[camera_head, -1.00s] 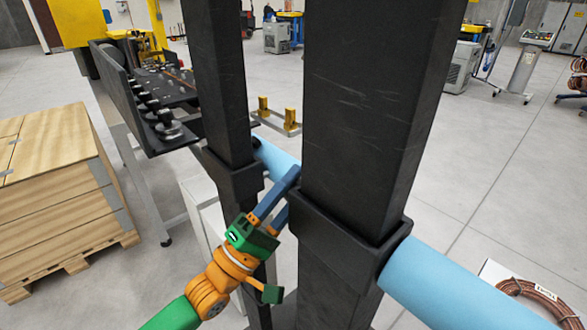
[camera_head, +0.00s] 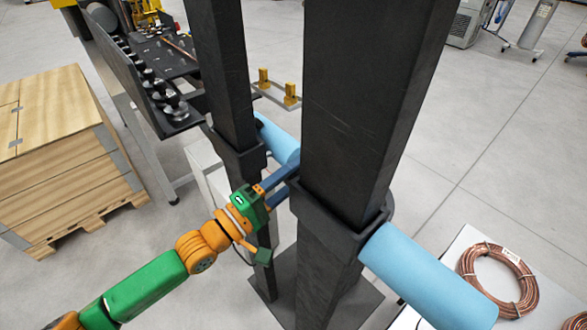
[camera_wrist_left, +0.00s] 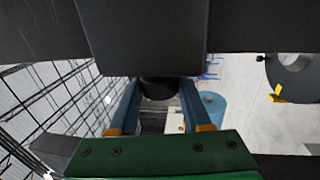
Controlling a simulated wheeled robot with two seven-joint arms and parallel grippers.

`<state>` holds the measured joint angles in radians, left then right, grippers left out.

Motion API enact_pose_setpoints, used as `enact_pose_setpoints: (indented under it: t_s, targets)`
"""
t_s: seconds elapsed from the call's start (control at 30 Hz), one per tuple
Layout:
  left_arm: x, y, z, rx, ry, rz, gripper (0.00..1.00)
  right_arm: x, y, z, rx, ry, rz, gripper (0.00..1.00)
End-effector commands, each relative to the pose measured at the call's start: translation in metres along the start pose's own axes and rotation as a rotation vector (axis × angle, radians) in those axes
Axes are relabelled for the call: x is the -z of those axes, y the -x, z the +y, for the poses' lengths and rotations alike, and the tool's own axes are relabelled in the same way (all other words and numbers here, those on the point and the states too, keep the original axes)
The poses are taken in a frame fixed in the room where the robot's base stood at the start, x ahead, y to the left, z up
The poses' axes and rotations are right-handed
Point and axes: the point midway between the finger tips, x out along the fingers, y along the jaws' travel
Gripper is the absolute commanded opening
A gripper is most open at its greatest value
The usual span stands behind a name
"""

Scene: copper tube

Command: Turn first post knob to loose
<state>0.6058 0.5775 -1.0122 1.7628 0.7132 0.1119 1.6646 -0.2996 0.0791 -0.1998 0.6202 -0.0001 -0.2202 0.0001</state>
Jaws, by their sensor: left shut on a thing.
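The large black post (camera_head: 370,90) stands in the middle of the head view with a black collar (camera_head: 335,225) around it. A thinner black post (camera_head: 218,80) with its own collar stands behind it to the left. My left gripper (camera_head: 287,180) reaches in from the left, with its blue fingers against the left side of the large post's collar. In the left wrist view, a dark round knob (camera_wrist_left: 158,88) sits under the black collar block (camera_wrist_left: 140,35), between the two fingers, which are shut on it. In the head view the knob is hidden. My right gripper is not in view.
A light-blue tube (camera_head: 425,275) sticks out past the large post on both sides. A copper coil (camera_head: 498,277) lies on a white surface at the lower right. A wooden crate (camera_head: 60,150) stands at left, and a black rack (camera_head: 150,75) with several round parts behind it.

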Motion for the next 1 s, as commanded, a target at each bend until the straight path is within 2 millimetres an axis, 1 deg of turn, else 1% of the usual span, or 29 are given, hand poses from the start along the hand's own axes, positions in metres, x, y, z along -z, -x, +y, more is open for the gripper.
enact_pose_setpoints:
  t_s: [0.23,0.27,0.3,0.33,0.37,0.6,0.67,0.77,0.9,1.0]
  targets:
    - [-0.001,0.0,-0.003,0.005,0.003,-0.001,0.0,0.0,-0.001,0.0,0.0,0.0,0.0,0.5]
    - [-0.001,0.0,-0.003,0.005,0.003,-0.001,0.54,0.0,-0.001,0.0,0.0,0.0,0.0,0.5]
    - [-0.001,0.0,-0.003,0.005,0.003,-0.001,0.64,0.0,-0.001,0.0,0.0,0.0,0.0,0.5]
    - [-0.001,0.0,-0.002,0.005,0.003,-0.001,0.72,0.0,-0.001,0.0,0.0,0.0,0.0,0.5]
    - [-0.001,0.0,-0.002,0.004,0.002,-0.001,0.78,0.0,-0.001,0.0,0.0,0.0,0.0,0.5]
    - [0.0,0.0,-0.001,0.002,0.001,0.0,0.78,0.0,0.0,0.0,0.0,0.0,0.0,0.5]
    - [0.0,0.003,-0.002,0.002,0.001,0.0,0.78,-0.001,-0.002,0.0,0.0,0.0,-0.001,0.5]
    - [0.0,0.02,-0.006,0.004,0.0,0.001,0.78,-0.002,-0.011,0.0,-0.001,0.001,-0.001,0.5]
    - [-0.001,0.051,-0.007,0.006,0.0,-0.001,0.78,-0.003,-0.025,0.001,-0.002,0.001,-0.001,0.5]
    - [-0.001,0.066,-0.006,0.006,0.0,0.0,0.78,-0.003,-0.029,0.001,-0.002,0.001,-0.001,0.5]
